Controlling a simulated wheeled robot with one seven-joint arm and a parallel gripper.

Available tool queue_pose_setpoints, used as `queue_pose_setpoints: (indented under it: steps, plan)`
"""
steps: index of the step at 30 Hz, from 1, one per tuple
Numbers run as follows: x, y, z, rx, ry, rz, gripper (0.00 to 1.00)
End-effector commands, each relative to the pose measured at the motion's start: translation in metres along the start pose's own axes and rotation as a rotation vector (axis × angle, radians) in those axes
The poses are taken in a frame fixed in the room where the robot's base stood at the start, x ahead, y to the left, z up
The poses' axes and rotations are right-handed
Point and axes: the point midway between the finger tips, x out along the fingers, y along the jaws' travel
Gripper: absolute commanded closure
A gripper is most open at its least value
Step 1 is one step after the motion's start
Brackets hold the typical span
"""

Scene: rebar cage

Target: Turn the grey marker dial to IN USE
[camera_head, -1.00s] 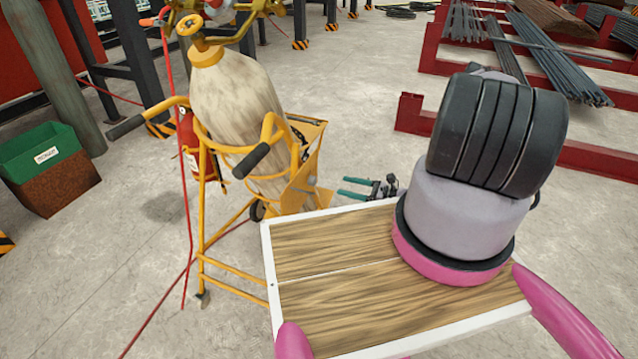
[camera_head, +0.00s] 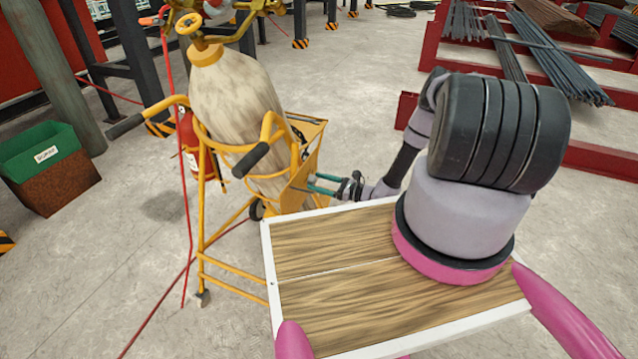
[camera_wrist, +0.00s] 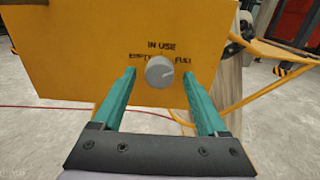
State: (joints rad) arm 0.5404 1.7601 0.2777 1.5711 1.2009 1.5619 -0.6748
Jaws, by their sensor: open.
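The grey marker dial (camera_wrist: 160,72) is a round knob on the yellow panel (camera_wrist: 60,50) in the wrist view. IN USE is printed above it, EMPTY at its left and FULL at its right. I cannot tell clearly which word its pointer faces. My gripper (camera_wrist: 159,75) is open, with one teal finger at each side of the dial and gaps between. I cannot tell how far the tips are from the panel. In the head view my gripper (camera_head: 322,184) is at the right side of the yellow cylinder cart (camera_head: 205,235); the dial is hidden there.
The cart carries a tall pale gas cylinder (camera_head: 235,95) and a red extinguisher (camera_head: 188,145). A red hose (camera_head: 170,278) trails on the floor. A green bin (camera_head: 40,150) stands at the left. Red racks with rebar (camera_head: 560,55) stand at the back right.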

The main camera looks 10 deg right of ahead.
Motion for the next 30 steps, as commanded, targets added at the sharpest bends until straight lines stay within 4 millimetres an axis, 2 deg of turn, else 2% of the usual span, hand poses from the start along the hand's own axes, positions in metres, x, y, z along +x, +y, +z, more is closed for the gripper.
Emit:
queue_pose_setpoints:
  steps: [6,8,12,13,23,30]
  plan:
    - [0.0004,0.0000,0.0000,0.000,0.000,0.000,0.24]
    - [0.0003,0.0001,0.0000,0.000,0.000,0.000,0.44]
    - [0.0002,0.0000,0.0000,0.000,0.000,0.000,0.97]
    - [0.0002,0.0000,0.0000,0.000,0.000,0.000,1.00]
    - [-0.0001,-0.0002,0.0001,-0.041,0.000,-0.001,1.00]
    - [-0.0005,-0.0008,0.0001,-0.183,-0.001,-0.002,1.00]
